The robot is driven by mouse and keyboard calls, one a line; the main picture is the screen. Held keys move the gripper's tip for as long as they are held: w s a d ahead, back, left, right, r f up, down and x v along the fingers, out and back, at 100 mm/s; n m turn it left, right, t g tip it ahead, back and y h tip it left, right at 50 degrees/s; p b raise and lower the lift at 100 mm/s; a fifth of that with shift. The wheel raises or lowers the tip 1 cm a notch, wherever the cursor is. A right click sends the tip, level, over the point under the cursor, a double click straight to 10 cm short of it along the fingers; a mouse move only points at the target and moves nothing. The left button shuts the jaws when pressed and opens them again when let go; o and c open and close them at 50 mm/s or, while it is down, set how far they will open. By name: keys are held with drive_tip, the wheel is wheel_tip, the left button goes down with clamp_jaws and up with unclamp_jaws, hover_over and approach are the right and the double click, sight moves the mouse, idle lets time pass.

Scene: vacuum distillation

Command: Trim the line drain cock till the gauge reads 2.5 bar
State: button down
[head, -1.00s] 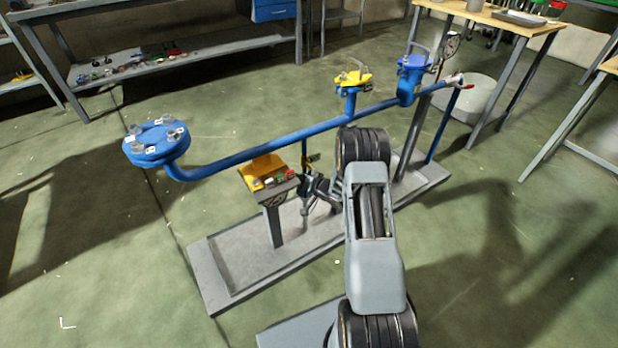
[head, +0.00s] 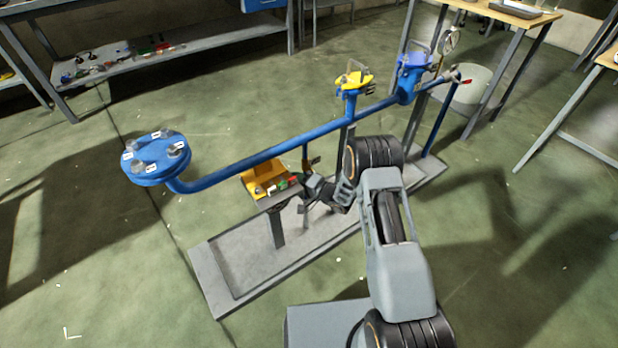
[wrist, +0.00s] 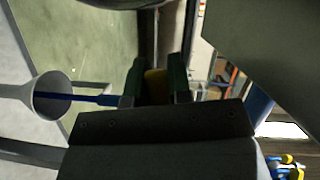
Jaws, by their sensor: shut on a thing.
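A yellow piece (wrist: 155,85), apparently the handle of the line drain cock, sits between the green-sided fingers of my gripper (wrist: 156,84) in the wrist view. The fingers are shut on it. A blue tube runs from the fingers to a grey funnel (wrist: 52,96). In the head view my gripper (head: 309,188) is low under the blue pipe (head: 265,155), beside a short drop pipe; the cock is mostly hidden there. The round gauge (head: 449,42) stands at the pipe's right end. Its dial is too small to read.
A yellow box (head: 262,176) with red, green and white items stands on a post close left of my gripper. A yellow-topped valve (head: 353,80) and a blue valve (head: 413,64) rise from the pipe. The grey base tray (head: 235,280) lies below.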

idle(0.4)
drive_tip(key=c, duration=1)
unclamp_jaws()
drive_tip(key=shift+c, duration=0.2)
drive_tip(key=p+v, duration=0.3)
drive_tip(key=v, duration=1)
drive_tip(key=shift+s+d, duration=0.25)
drive_tip(key=shift+d, duration=0.05)
